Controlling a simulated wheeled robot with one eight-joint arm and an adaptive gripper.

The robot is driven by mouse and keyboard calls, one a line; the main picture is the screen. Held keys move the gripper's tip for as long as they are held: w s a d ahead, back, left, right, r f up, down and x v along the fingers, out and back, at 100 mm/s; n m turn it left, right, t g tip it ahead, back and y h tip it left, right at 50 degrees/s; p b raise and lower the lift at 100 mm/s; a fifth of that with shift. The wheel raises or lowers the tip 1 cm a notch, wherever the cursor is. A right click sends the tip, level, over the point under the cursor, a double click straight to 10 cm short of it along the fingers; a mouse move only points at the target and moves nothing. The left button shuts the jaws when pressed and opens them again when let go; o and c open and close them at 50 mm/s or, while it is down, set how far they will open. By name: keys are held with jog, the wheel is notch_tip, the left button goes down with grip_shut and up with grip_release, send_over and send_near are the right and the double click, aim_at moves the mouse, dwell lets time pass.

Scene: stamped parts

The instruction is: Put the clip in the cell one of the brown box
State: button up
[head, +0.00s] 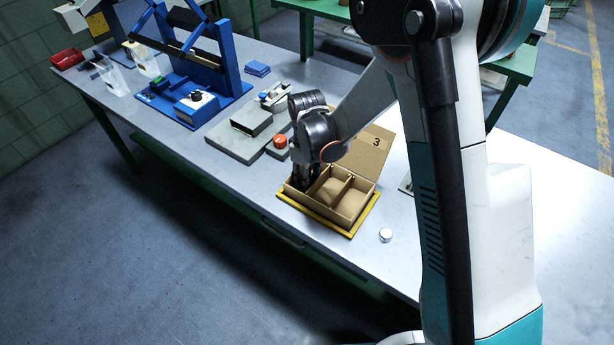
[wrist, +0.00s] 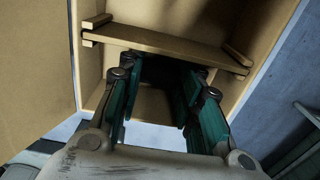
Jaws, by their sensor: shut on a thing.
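The brown box (head: 349,218) stands on a yellow base on the table in the head view, its flap marked "3" raised at the back. Dividers split it into cells. My gripper (head: 303,181) points down into the leftmost cell, and its fingertips are partly hidden by the box wall. In the wrist view my gripper (wrist: 163,88) has its green-sided fingers inside a cell, beside a brown divider (wrist: 165,46). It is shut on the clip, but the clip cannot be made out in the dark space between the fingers.
A small round metal piece (head: 386,235) lies right of the box. A grey block (head: 239,137) and a part with an orange knob (head: 280,142) lie to its left. A blue press (head: 212,60) stands farther back. The table's front edge is close to the box.

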jog(key=o, duration=0.8)
notch_tip(320, 180, up, 12)
jog(key=p, duration=0.3)
jog(key=shift+r+p, duration=0.15)
jog(key=shift+p, duration=0.15)
